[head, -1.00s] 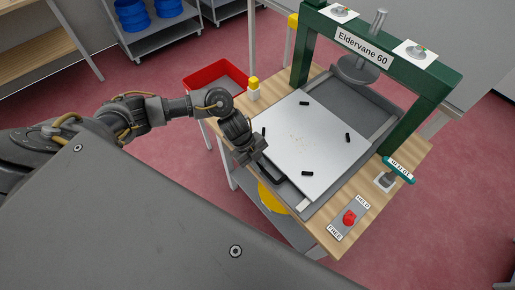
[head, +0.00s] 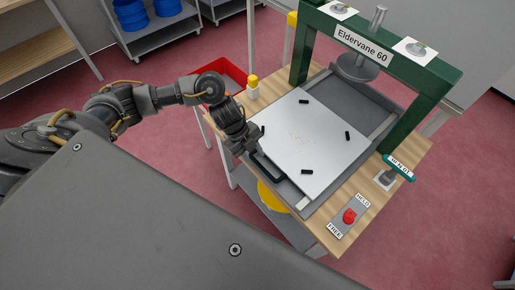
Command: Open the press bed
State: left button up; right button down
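The press bed (head: 318,150) is a pale flat plate with several short black pegs, lying in a grey tray toward the table's near left edge. The round press head (head: 357,68) is over the bare grey part of the tray, clear of the plate. A dark bar handle (head: 266,170) runs along the bed's near left edge. My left gripper (head: 248,149) is pointed down at the handle's upper end, a little apart from it or just touching; I cannot tell. Its fingers are too small and dark to read. My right gripper is not in view.
The green press frame (head: 441,82) is labelled "Eldervane 60". A red knob (head: 349,216) sits between labels "HELD" and "FREE". A teal-handled part (head: 398,169) stands at the right. A yellow-topped item (head: 253,86) and a red bin (head: 222,76) are behind my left arm.

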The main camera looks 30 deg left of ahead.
pick_arm(q)
jog(key=v, duration=0.6)
jog(key=shift+r+b, duration=0.3)
jog(key=shift+b, duration=0.05)
jog(key=shift+a, duration=0.15)
